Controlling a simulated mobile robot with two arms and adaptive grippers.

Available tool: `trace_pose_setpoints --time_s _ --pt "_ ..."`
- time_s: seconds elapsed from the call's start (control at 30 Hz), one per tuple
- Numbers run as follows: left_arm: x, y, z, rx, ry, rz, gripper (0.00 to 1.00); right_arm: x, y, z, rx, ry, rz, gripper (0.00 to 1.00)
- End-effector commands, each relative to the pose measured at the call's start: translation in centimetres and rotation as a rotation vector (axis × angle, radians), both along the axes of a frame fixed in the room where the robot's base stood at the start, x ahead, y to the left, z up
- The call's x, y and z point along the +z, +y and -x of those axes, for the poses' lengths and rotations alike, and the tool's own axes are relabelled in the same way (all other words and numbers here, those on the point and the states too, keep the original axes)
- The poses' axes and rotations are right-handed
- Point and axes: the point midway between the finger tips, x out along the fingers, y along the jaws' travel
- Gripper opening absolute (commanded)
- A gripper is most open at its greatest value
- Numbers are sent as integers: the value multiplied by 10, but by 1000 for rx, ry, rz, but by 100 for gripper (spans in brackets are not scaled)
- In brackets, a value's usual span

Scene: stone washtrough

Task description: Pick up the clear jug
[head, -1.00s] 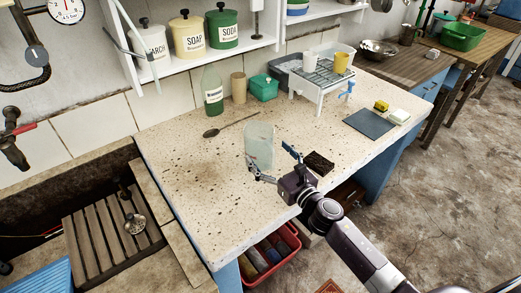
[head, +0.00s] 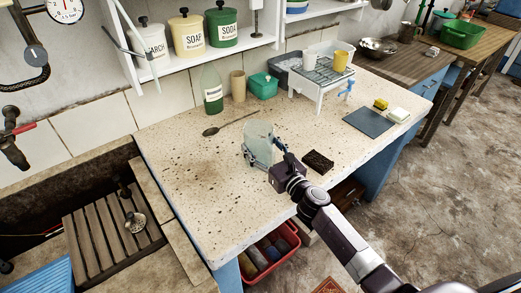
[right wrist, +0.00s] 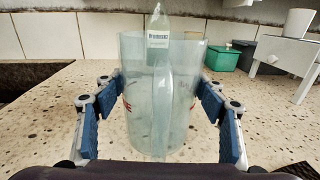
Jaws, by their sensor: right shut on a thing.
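The clear jug (head: 258,140) is a tall, see-through, pale green vessel. It stands upright near the middle of the speckled stone counter (head: 190,165), and I see no clear gap under it. In the right wrist view the jug (right wrist: 150,115) fills the middle, with its handle strip facing me. My right gripper (head: 262,152) is shut on the jug, one finger on either side of its body. Its blue finger pads also show in the right wrist view (right wrist: 165,98). My left gripper is in neither view.
A green bottle (head: 212,92), a tan cup (head: 238,87) and a teal box (head: 264,85) stand behind the jug. A wooden spoon (head: 228,125) lies behind it. A dark brown block (head: 318,162) lies to its right. The counter left of the jug is clear.

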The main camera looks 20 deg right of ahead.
Motion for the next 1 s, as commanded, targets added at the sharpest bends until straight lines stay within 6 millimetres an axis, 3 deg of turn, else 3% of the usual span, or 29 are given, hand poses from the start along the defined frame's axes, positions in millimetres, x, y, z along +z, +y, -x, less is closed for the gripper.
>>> trace_pose_setpoints --time_s 0.37,0.57,0.67,1.0 --pt "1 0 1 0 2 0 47 3 0 0 1 -1 2 38" --pt "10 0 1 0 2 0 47 23 0 -1 2 -5 4 38" --pt "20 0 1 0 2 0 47 44 -1 -1 2 -7 7 38" --pt "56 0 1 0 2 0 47 140 -1 -1 2 -7 7 38"
